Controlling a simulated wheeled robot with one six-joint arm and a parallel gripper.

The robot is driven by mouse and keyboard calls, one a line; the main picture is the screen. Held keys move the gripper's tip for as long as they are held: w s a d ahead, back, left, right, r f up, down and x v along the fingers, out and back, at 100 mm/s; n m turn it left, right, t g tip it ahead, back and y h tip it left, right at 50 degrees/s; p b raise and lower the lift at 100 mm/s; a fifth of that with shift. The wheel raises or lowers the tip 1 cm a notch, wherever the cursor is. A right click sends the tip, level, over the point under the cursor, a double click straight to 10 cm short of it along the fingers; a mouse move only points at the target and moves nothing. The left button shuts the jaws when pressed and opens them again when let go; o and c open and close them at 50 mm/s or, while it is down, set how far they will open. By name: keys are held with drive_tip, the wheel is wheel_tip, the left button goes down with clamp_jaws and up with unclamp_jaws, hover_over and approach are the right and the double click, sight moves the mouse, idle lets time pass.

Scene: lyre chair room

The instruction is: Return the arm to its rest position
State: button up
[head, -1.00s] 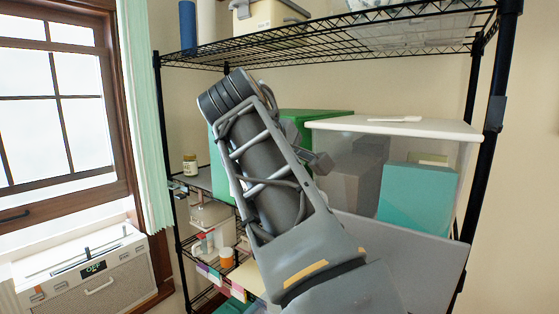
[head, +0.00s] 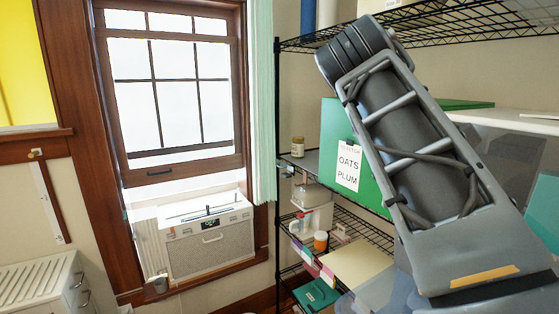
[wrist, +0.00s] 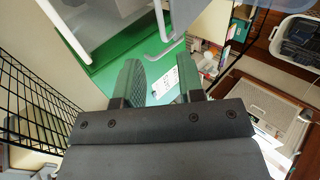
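My arm stands raised at the right of the head view, in front of the wire shelf (head: 283,200). It hides part of the green box and the clear bin behind it. The green box (head: 337,122), with a white label reading OATS and PLUM (head: 348,167), shows beyond the fingers. In the head view the gripper's fingers cannot be made out.
A small jar (head: 298,147) stands on the shelf left of the green box. A white-lidded bin (head: 505,124) and a teal box (head: 544,208) are at the right. A window air conditioner (head: 208,243) and a white cabinet (head: 50,285) stand left.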

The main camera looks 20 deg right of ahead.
drive_tip(key=w+a+f+t+y, duration=0.25)
drive_tip(key=w+f, duration=0.25)
drive_tip(key=f, duration=0.3)
drive_tip(key=w+a+f+t+y, duration=0.1)
drive_tip(key=w+a+f+y, duration=0.2)
drive_tip(key=f, duration=0.5)
drive_tip(key=s+a+f+y+b, duration=0.1)
drive_tip(key=s+a+f, duration=0.1)
drive_tip(key=f, duration=0.6)
drive_tip(key=s+a+f+m+y+b, duration=0.1)
drive_tip(key=s+a+f, duration=0.1)
drive_tip(key=a+f, duration=0.3)
drive_tip(key=s+a+f+m+y+b, duration=0.1)
drive_tip(key=s+a+f+y+b, duration=0.1)
drive_tip(key=f, duration=0.9)
drive_tip(key=shift+s+a, duration=0.15)
drive_tip(key=shift+a, duration=0.65)
